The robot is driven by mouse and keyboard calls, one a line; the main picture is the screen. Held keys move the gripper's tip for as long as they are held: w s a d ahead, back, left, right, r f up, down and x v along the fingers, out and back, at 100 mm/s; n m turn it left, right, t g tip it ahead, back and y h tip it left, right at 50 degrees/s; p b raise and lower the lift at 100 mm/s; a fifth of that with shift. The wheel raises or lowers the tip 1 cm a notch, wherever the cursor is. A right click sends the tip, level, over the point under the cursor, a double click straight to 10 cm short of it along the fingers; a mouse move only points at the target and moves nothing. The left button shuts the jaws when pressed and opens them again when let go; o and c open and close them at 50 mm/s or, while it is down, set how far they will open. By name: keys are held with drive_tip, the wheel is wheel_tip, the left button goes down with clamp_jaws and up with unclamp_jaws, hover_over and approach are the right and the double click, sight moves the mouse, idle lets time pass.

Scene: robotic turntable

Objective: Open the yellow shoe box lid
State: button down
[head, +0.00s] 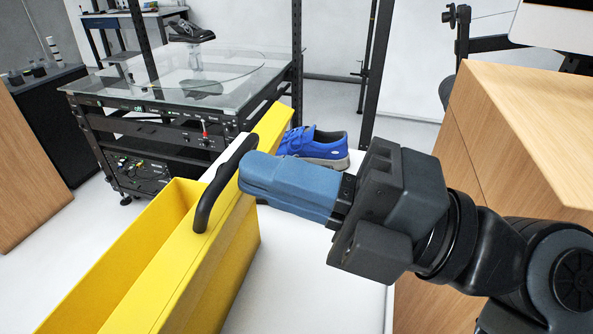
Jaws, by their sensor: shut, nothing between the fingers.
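The yellow shoe box (165,215) stands at the lower left of the head view, with part of its hollow inside showing on the left. Its yellow lid (165,275) is a long strip on the right side of that opening, slanting up to the right past the box. A curved black handle (208,205) rises from the lid. My gripper (248,177) comes in from the right, its blue fingers together and empty. The fingertips are right beside the handle's middle; I cannot tell whether they touch it. The fingers hide part of the lid.
A blue shoe (312,146) sits on a white surface just behind my fingers. A glass-topped turntable rack (105,90) with a dark shoe (190,32) stands behind. Wooden cabinets stand at right (530,120) and far left (28,170). White floor is clear at lower left.

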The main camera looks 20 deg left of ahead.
drive_tip(key=shift+a, duration=0.1)
drive_tip(key=a+r+h+b, duration=0.1)
drive_tip(key=a+h, duration=0.3)
drive_tip(key=a, duration=0.4)
drive_tip(key=shift+s+r+h, duration=0.35)
drive_tip(key=shift+r+h, duration=0.05)
drive_tip(key=shift+r, duration=0.35)
